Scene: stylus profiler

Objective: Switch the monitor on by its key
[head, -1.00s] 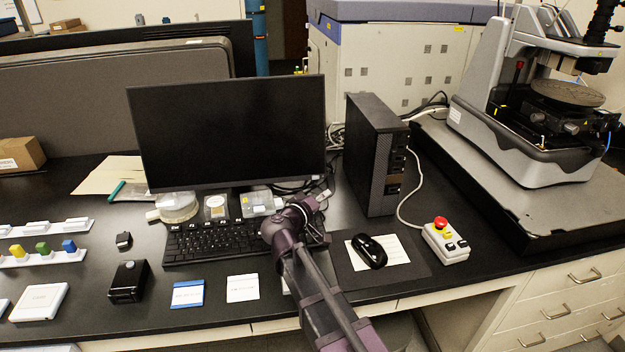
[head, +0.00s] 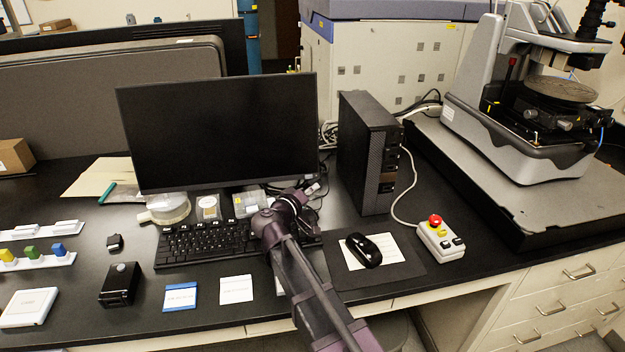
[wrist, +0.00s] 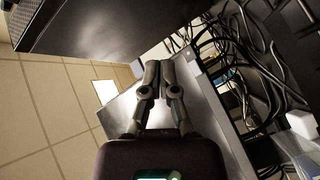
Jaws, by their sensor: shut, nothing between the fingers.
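The monitor (head: 220,130) stands upright behind the keyboard, and its screen is dark. Its power key cannot be made out in the head view. My gripper (head: 313,187) is just below and in front of the monitor's lower right corner; contact cannot be told there. In the wrist view my gripper's two fingers (wrist: 165,68) are together and hold nothing. A dark panel with a perforated edge fills the top left of that view; I cannot tell whether it is the monitor or the computer tower.
The computer tower (head: 367,155) stands close right of my gripper. The keyboard (head: 205,242) lies below the monitor, with containers between them. Loose cables (wrist: 245,60) hang nearby. The mouse (head: 364,250) and a control box with a red button (head: 441,240) are to the right.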

